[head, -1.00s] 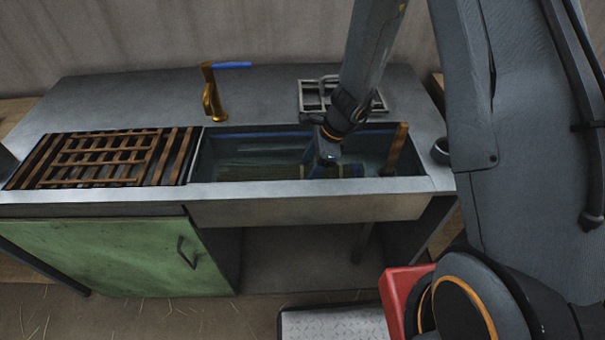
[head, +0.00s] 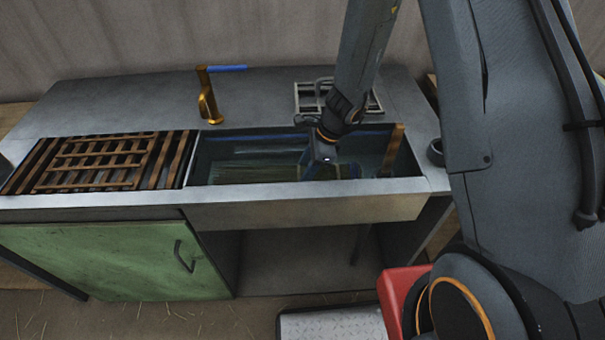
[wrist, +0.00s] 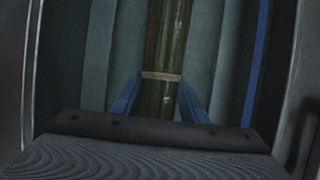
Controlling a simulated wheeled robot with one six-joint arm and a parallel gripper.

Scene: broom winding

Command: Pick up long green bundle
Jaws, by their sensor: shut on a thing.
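The long green bundle (wrist: 165,45) runs up the middle of the wrist view, with a pale band (wrist: 161,76) around it. In the head view the bundle (head: 262,172) lies low inside the sink basin, partly in shade. My gripper (wrist: 160,105) has its two blue fingers on either side of the bundle, just below the band, and is shut on it. In the head view my gripper (head: 322,168) reaches down into the basin, and its fingertips are hard to make out. The near end of the bundle is hidden by my gripper in the wrist view.
The sink basin (head: 330,206) has raised walls around my gripper. A brown wooden piece (head: 393,150) stands at its right end. A slatted wooden rack (head: 60,180) lies to the left. A brass tap (head: 208,100) and a metal rack (head: 372,100) are behind the basin.

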